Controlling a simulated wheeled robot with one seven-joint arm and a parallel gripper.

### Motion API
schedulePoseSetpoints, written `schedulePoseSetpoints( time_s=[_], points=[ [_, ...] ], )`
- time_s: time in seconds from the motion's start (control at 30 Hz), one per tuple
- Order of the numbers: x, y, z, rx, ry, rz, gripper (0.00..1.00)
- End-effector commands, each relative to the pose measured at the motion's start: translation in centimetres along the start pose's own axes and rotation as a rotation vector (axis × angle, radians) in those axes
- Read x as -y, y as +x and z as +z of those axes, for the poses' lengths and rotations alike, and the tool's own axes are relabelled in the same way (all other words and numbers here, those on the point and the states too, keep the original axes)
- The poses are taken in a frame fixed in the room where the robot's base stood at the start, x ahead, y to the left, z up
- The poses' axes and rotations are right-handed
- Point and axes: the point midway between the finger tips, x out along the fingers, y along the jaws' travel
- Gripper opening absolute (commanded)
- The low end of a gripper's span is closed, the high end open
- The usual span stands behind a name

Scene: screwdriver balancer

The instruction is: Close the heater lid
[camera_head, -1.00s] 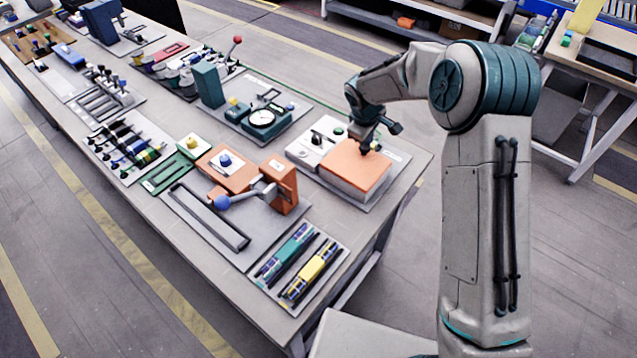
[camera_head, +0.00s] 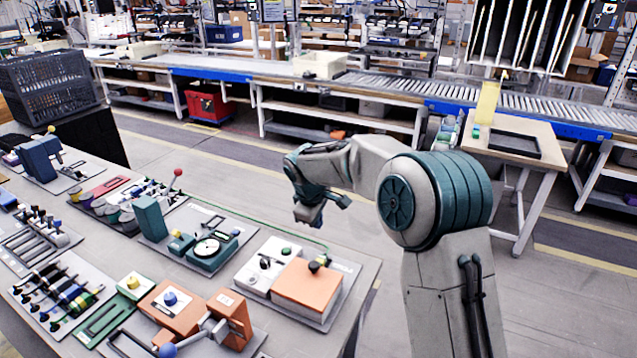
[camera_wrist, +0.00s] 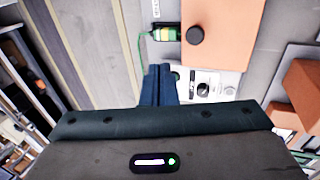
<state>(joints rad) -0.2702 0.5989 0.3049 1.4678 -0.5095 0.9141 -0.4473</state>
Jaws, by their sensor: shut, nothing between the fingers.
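The heater is a white box (camera_head: 256,268) with dials on its left part, near the right end of the bench. Its orange lid (camera_head: 303,288) lies flat over the right part, looking closed, with a black knob (camera_head: 315,266) on top. The lid (camera_wrist: 232,30), its knob (camera_wrist: 195,35) and the dial panel (camera_wrist: 208,86) also show in the wrist view. My gripper (camera_head: 309,220) is above and behind the heater, apart from the lid. Its fingers (camera_wrist: 160,80) are together and empty.
A teal block and gauge unit (camera_head: 207,247) stands left of the heater. An orange box with a lever (camera_head: 232,318) stands in front. A green cable runs along the bench's back edge. Clear floor lies behind the bench; a side table (camera_head: 495,152) stands far right.

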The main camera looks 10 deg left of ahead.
Motion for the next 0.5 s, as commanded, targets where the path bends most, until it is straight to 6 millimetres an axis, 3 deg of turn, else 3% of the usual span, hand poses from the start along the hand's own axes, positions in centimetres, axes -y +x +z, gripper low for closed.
schedulePoseSetpoints(
  time_s=[0.3,0.5],
  points=[
    [-2.9,-7.2,-0.1,-0.003,0.001,0.004,0.00],
    [-3.9,-10.0,-0.1,-0.001,0.000,0.001,0.00]
  ],
)
